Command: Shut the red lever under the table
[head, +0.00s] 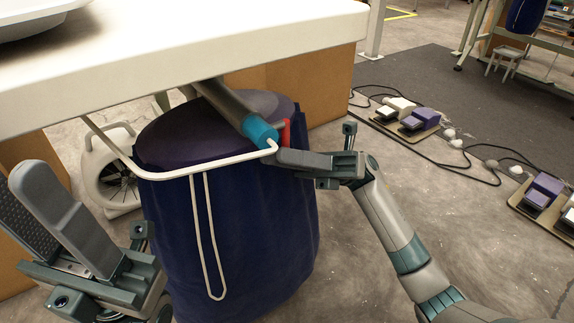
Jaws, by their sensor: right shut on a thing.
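The red lever (286,131) shows as a small red piece beside the teal end of a grey tube (228,110) under the white table (200,40). My right gripper (284,156) reaches in from the right and is shut on the red lever; its fingers hide the lever's lower part.
A white fan-like unit (108,170) stands on the floor behind the cover at left. Brown panels (300,85) stand under the table. Purple pedals (420,118) and black cables lie on the floor at right.

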